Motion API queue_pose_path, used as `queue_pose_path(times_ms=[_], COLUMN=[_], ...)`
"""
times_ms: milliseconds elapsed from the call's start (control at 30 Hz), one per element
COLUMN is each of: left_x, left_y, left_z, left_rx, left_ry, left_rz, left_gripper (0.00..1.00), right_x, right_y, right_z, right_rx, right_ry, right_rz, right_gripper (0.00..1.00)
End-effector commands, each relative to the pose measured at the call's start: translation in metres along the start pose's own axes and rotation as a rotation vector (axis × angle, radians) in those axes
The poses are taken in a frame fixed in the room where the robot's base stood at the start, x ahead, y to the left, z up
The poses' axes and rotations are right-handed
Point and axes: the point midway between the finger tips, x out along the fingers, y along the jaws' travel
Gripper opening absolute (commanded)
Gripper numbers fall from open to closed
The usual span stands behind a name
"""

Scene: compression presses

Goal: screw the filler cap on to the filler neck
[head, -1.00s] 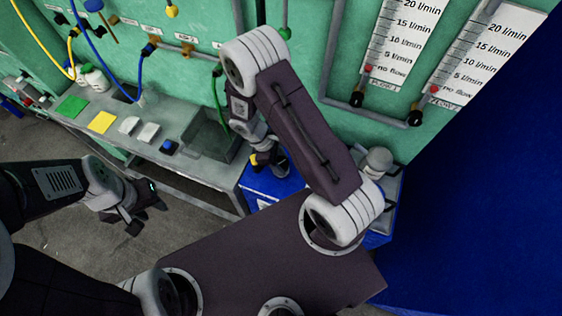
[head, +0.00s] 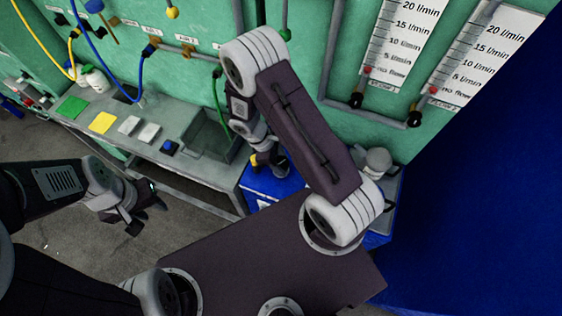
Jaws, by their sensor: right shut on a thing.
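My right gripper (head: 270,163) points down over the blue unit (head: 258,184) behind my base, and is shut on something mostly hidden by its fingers. A small yellow part (head: 254,159) shows at the left side of these fingers; it may be the filler cap, but I cannot tell for sure. The filler neck is not clearly visible; my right gripper and forearm cover that area. My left gripper (head: 146,212) hangs empty over the floor at the left, its fingers apart, well away from the blue unit.
A grey bench (head: 185,168) runs along the green wall, with a green pad (head: 71,106), a yellow pad (head: 103,122), white blocks and a grey tray (head: 205,138). A rounded grey fitting (head: 377,161) stands on the blue unit's right. Flow gauges (head: 400,45) hang above.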

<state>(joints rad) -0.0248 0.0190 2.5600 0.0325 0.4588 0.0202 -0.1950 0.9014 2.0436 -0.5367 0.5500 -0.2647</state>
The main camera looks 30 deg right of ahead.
Motion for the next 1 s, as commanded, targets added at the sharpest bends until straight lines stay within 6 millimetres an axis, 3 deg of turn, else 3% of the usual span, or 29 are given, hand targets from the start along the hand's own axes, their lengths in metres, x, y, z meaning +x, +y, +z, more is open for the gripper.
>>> queue_pose_path(times_ms=[1000], left_x=[0.0055], left_y=[-0.0001], left_z=[0.0005], left_rx=[0.000], left_ry=[0.000], left_rz=[0.000], left_gripper=[0.36], right_x=[0.0073], right_y=[0.0000], right_z=[-0.0031], right_rx=[0.000], right_ry=[0.000], right_rz=[0.000], right_gripper=[0.02])
